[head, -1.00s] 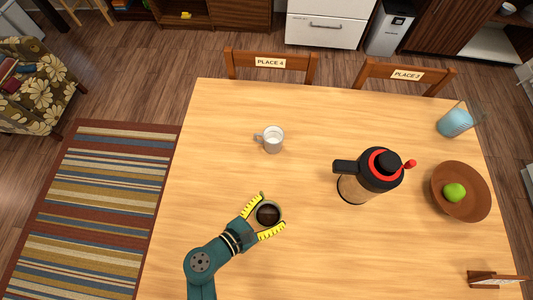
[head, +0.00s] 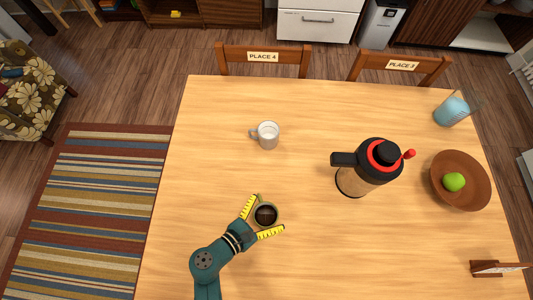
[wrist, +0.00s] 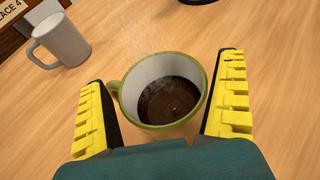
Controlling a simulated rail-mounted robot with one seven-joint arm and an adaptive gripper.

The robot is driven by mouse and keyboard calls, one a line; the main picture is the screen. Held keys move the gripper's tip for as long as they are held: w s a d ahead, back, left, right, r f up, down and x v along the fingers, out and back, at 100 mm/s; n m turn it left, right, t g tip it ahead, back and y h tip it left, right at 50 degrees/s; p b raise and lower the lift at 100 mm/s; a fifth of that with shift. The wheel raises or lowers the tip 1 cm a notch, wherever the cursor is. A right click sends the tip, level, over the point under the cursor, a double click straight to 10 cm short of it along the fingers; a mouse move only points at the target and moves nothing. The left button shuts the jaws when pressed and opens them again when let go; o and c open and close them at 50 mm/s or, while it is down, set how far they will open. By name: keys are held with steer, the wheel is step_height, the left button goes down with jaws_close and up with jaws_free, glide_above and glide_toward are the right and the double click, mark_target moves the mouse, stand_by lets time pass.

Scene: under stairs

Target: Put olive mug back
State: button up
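The olive mug (head: 265,214) stands upright on the wooden table, with dark liquid inside. In the wrist view the olive mug (wrist: 160,124) has an olive-green rim and outside, a pale inside, and its handle at the upper left. My gripper (head: 263,218) is open, with its yellow fingers on either side of the mug. In the wrist view both fingers of my gripper (wrist: 165,115) stand apart, with gaps between them and the mug. The mug's lower part is largely hidden.
A white mug (head: 267,135) stands farther back. A flask (head: 368,167) with a black and red top, a brown bowl (head: 466,195) with a green apple (head: 454,182), and a blue-filled glass (head: 452,112) stand to the right. Table (head: 330,250) is clear right of my gripper.

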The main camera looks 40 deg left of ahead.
steer(key=shift+r, duration=0.1)
stand_by(0.3)
steer(key=shift+s+a+r, duration=0.1)
steer(key=shift+s+r, duration=0.05)
steer(key=shift+r, duration=0.05)
steer(key=p+v, duration=0.2)
steer(key=v, duration=0.9)
steer(key=shift+s, duration=0.35)
